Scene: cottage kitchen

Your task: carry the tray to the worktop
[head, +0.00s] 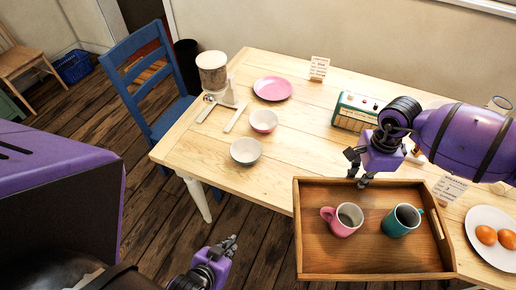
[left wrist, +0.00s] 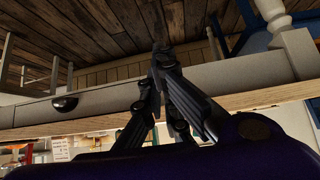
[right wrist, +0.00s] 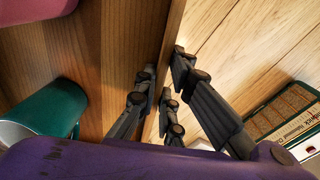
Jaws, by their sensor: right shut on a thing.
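The brown wooden tray (head: 364,262) lies at the near side of the wooden table, and its near part reaches out past the table edge. A pink mug (head: 342,220) and a teal mug (head: 402,219) stand upright in it. My right gripper (head: 359,171) is shut on the tray's far wall, which runs between its fingers in the right wrist view (right wrist: 162,88). The teal mug (right wrist: 42,112) shows beside it there. My left gripper (head: 231,243) is off the table, left of the tray and apart from it. Its fingers meet, empty, in the left wrist view (left wrist: 163,60).
Small cards (head: 319,68) stand there too. A blue chair (head: 150,75) stands at the left end.

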